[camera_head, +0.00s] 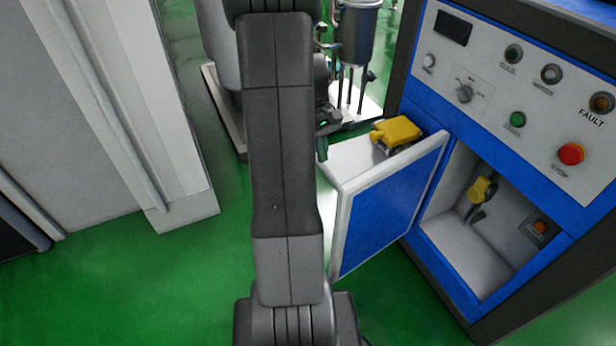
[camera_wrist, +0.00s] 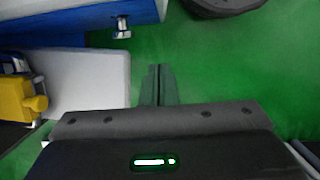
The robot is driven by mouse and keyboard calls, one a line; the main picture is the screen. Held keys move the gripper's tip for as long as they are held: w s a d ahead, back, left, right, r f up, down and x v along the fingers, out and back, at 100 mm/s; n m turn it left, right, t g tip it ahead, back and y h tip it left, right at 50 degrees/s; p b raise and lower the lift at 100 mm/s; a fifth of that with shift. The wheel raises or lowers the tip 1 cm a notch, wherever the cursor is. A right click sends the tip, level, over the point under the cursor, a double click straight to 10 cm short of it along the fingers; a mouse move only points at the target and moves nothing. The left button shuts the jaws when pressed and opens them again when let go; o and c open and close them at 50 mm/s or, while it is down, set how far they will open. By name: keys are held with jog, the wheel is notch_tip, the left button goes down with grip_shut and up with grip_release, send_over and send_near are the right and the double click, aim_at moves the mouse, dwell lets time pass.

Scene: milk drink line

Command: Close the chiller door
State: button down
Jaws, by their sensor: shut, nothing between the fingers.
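The chiller door appears to be the blue panel with a white edge (camera_head: 388,212), standing open at an angle to the blue cabinet (camera_head: 440,130). The cabinet opening beside it is uncovered. My gripper (camera_head: 322,148) is near the far left corner of the door, beyond the arm; I cannot tell whether it touches. In the wrist view my gripper's fingers (camera_wrist: 158,84) are together and empty, just right of a white panel (camera_wrist: 88,80). A blue panel (camera_wrist: 80,22) with a metal fitting (camera_wrist: 122,30) shows at the top left.
A yellow part (camera_head: 397,131) sits on a white surface behind the door; a yellow part also shows in the wrist view (camera_wrist: 20,98). Another yellow fitting (camera_head: 481,189) is inside the opening. A red stop button (camera_head: 571,153) is on the panel. Green floor (camera_head: 190,275) is clear at left.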

jog(key=s+d+f+b, duration=0.1)
jog(key=s+d+f, duration=0.2)
jog(key=f, duration=0.6)
jog(key=shift+s+d+f+b, duration=0.15)
jog(key=shift+s+f+b, duration=0.15)
jog(key=shift+s, duration=1.05)
